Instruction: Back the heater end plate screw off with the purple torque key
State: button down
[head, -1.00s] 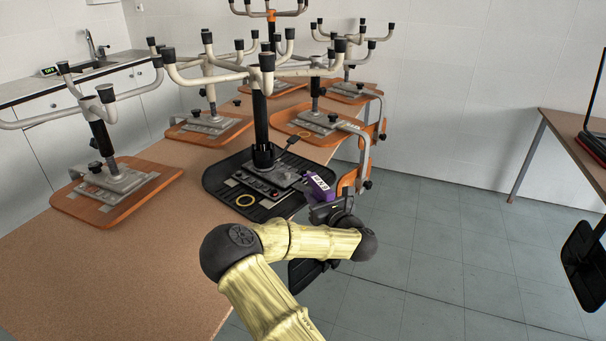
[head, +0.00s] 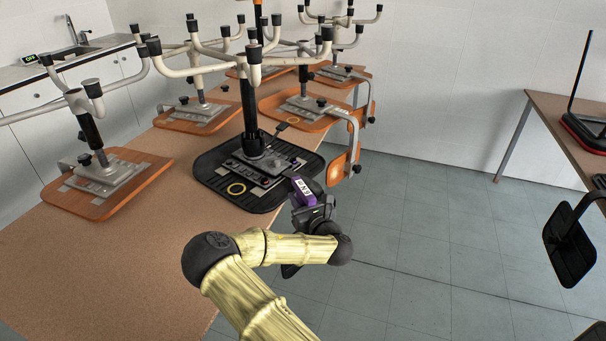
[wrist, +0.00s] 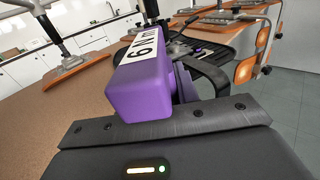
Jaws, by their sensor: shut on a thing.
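The purple torque key (head: 304,197) is held in my gripper (head: 312,209), just off the near right edge of an upturned black chair seat (head: 212,176). In the wrist view the key's purple body (wrist: 145,92) with a white "6 Nm" label fills the middle, between the dark fingers. The key's tip is hidden behind its body. A grey metal mechanism plate (head: 238,168) with small knobs or screws lies on the black seat, around a black column. I cannot pick out a heater end plate or its screw.
Upturned orange chairs (head: 150,180) with branching legs crowd the brown table (head: 120,255) left and behind. The table's near left is bare. Another table (head: 540,110) stands right, with open floor (head: 430,200) between.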

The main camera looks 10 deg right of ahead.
jog(key=s+d+f+m+h+p, duration=0.1)
jog(key=s+f+h+p, duration=0.1)
jog(key=s, duration=0.4)
jog(key=s+d+f+m+h+p, duration=0.1)
jog(key=s+f+m+h+p, duration=0.1)
jog(key=s+f+p, duration=0.2)
jog(key=s+p, duration=0.2)
jog(key=p, duration=0.1)
jog(key=shift+s+d+f+t+h, duration=0.15)
jog(key=shift+d+f+t+h, duration=0.15)
jog(key=shift+d+f, duration=0.1)
jog(key=shift+d, duration=0.1)
